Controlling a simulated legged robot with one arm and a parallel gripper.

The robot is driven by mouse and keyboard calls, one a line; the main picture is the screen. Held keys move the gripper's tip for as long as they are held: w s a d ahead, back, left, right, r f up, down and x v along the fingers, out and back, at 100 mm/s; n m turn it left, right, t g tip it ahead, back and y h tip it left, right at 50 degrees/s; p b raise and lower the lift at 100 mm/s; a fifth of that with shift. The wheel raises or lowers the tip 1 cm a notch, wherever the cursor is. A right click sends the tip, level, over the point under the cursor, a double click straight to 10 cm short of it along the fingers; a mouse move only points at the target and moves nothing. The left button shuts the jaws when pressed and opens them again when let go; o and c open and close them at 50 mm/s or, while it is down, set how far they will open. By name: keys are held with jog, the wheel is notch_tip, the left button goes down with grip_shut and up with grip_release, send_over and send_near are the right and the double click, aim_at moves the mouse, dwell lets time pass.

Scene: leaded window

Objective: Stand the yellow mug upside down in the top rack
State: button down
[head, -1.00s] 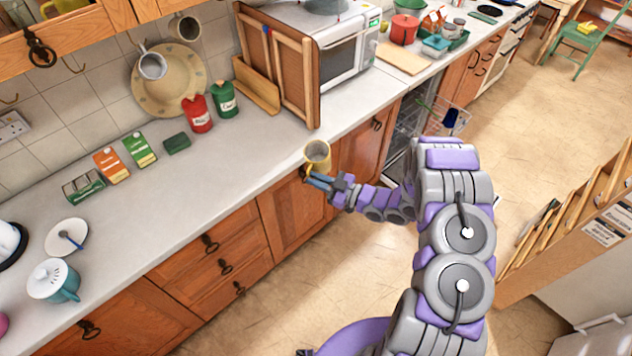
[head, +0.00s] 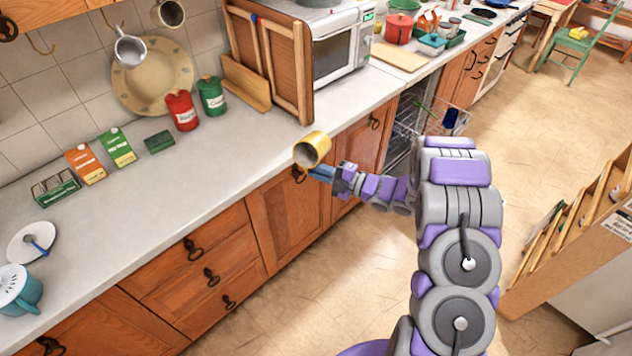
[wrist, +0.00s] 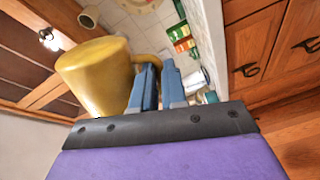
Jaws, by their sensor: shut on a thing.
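The yellow mug (head: 316,148) is in my gripper (head: 320,173), held in the air by the counter's front edge. It is tilted on its side, with its open mouth toward the lower left in the head view. In the wrist view the mug (wrist: 95,75) is large at the left, and the blue fingers (wrist: 160,85) of my gripper are shut on its handle. The top rack (head: 447,120) appears to be the wire rack jutting from the open dishwasher under the counter, beyond my gripper. My arm partly hides it, and a dark blue item shows in it.
The grey counter (head: 200,175) runs along the wall, with boxes, a red canister (head: 182,110) and a green canister (head: 211,96) at the back. A microwave (head: 340,45) stands further along. A wooden rack unit (head: 570,240) stands at the right. Floor between is clear.

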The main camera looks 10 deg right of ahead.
jog(key=w+d+r+n+b, duration=0.2)
jog(key=w+r+n+b, duration=0.1)
jog(key=n, duration=0.8)
jog(key=w+d+r+n+b, duration=0.2)
jog(key=w+r+n+b, duration=0.1)
jog(key=n, duration=0.7)
jog(key=shift+w+d+r+n+b, duration=0.25)
jog(key=shift+w+r+n+b, duration=0.15)
jog(key=shift+b, duration=0.5)
jog(key=shift+f, duration=0.1)
